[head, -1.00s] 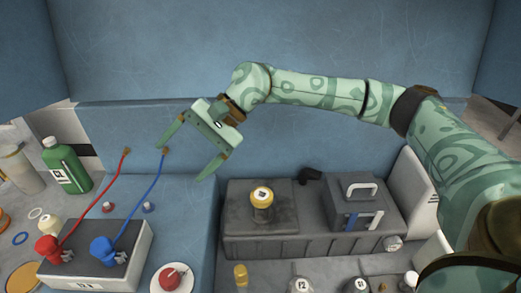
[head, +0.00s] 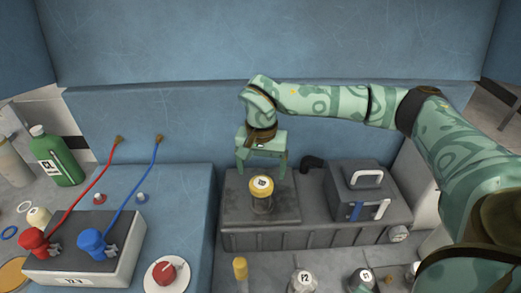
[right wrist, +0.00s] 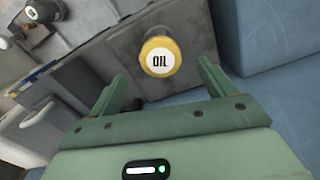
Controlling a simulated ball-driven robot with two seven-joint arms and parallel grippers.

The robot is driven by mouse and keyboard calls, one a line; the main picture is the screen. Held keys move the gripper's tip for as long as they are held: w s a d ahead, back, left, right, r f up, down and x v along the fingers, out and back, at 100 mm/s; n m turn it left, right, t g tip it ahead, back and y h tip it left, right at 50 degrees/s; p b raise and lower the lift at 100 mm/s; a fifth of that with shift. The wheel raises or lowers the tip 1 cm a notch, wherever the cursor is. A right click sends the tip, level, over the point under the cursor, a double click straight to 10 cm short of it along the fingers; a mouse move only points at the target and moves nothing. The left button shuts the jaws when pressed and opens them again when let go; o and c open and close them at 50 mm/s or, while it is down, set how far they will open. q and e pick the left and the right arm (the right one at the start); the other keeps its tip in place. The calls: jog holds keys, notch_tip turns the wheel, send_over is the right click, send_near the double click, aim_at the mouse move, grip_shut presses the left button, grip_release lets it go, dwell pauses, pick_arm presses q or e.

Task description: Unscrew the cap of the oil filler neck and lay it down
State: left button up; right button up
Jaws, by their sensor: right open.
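The yellow cap (head: 261,185) with a white "OIL" label sits on the dark oil filler neck (head: 262,204), which rises from the grey engine block (head: 232,214). In the right wrist view the cap (right wrist: 160,57) lies ahead of the fingertips, a little above the middle. My right gripper (head: 261,172) is open and empty, just behind and above the cap, its fingers pointing down. In the right wrist view its fingers (right wrist: 160,78) are spread wide, one on each side below the cap, and not touching it. My left gripper is not in view.
Bottles (head: 303,281) stand in front.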

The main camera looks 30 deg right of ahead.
aim_at(261, 183)
notch_tip(261, 183, down, 6)
jog(key=shift+r+b, duration=0.2)
jog(key=shift+b, duration=0.25)
